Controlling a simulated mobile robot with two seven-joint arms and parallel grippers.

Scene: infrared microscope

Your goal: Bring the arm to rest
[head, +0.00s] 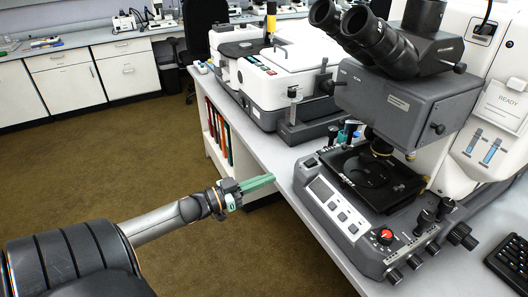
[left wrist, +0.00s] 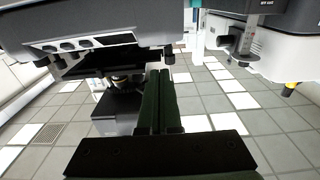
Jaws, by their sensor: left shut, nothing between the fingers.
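My left arm reaches in from the lower left of the head view. My left gripper (head: 272,179) has green fingers that are shut with nothing between them. They point right, in front of the bench's front edge, to the left of the microscope and apart from it. In the left wrist view the shut fingers of my left gripper (left wrist: 158,78) show as dark green bars in the middle. The grey microscope (head: 385,110) stands on the bench, with a black stage (head: 365,172) and a control panel (head: 335,205). My right gripper is not in view.
The white bench (head: 262,150) runs along the right, with a white instrument (head: 285,70) behind the microscope. A keyboard (head: 511,262) lies at the right edge. Books (head: 217,133) stand on a shelf under the bench. The brown floor (head: 110,165) at left is clear.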

